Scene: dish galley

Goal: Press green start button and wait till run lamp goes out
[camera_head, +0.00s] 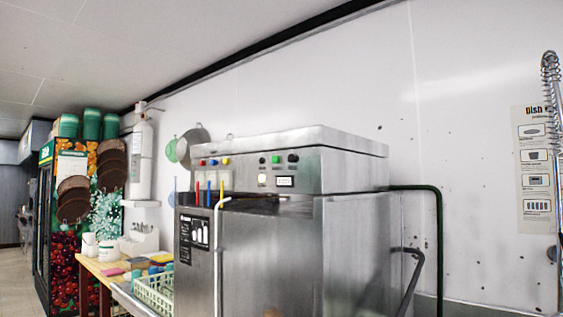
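A steel dishwashing machine (270,245) stands in the middle of the head view. Below the green button, a round lamp (262,180) glows whitish yellow. I cannot read a label that names it the run lamp. A small lit display (285,181) is to its right. Neither of my grippers shows in this view, and nothing covers the button.
A pale green dish rack (153,293) and a wooden table (98,267) stand left of the machine. A dark green pipe (439,240) and a coiled spray hose (551,85) are at the right.

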